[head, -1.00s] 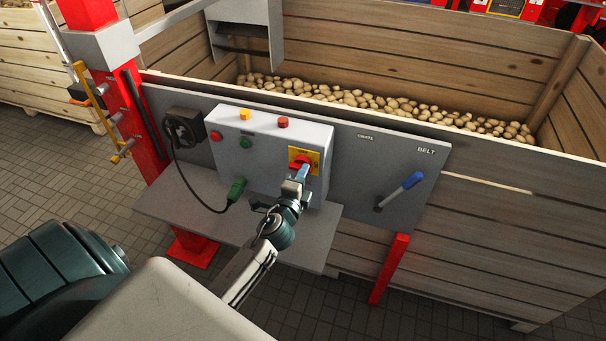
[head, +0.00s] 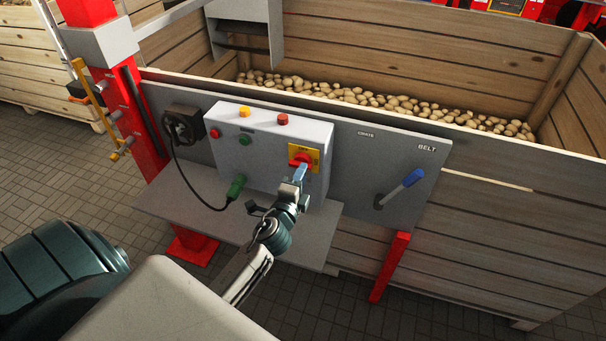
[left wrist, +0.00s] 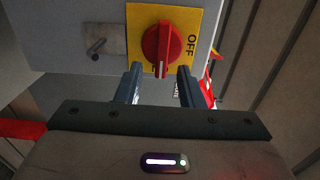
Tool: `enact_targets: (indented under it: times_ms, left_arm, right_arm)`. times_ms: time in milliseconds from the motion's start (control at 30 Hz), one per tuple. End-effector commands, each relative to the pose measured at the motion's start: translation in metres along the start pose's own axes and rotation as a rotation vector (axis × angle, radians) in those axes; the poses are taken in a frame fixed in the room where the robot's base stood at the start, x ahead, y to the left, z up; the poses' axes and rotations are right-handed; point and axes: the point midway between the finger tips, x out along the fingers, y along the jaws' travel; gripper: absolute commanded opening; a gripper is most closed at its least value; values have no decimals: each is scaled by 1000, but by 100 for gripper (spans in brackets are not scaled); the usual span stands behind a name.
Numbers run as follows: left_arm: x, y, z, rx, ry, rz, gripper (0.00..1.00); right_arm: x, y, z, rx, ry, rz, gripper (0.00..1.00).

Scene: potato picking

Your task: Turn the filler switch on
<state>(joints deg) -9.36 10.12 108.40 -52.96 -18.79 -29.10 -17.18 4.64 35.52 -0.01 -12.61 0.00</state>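The filler switch is a red rotary knob (head: 302,160) on a yellow plate, on the front of the grey control box (head: 256,160). In the left wrist view the knob (left wrist: 163,48) stands upright in the picture, beside the word OFF on its yellow plate (left wrist: 193,18). My left gripper (head: 300,174) is just in front of the knob. In the left wrist view its two fingers (left wrist: 159,80) are apart, with the knob's lower end in line with the gap; contact cannot be told. My right gripper is not in view.
The box has several buttons and a green plug (head: 236,188) with a black cable. A blue-handled lever (head: 402,188) is on the panel to the right. A grey shelf (head: 190,205) juts out below. A wooden crate of potatoes (head: 480,200) stands behind.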

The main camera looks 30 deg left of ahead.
Motion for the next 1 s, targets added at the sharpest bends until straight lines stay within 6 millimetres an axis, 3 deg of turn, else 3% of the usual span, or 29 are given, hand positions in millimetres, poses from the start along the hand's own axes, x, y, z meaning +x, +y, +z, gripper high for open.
enact_targets:
  times_ms: [200, 433, 600, 1000]
  left_arm:
    - [-46, 5, 0, 0, 0, 3, 35]
    - [-79, 4, 0, 0, 0, 2, 35]
    - [-88, 1, 0, 1, -1, 1, 35]
    - [-88, 1, 0, 1, -1, 1, 35]
  right_arm:
    - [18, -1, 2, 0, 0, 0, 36]
    - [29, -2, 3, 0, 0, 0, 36]
    - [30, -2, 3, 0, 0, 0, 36]
    - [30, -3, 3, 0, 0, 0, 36]
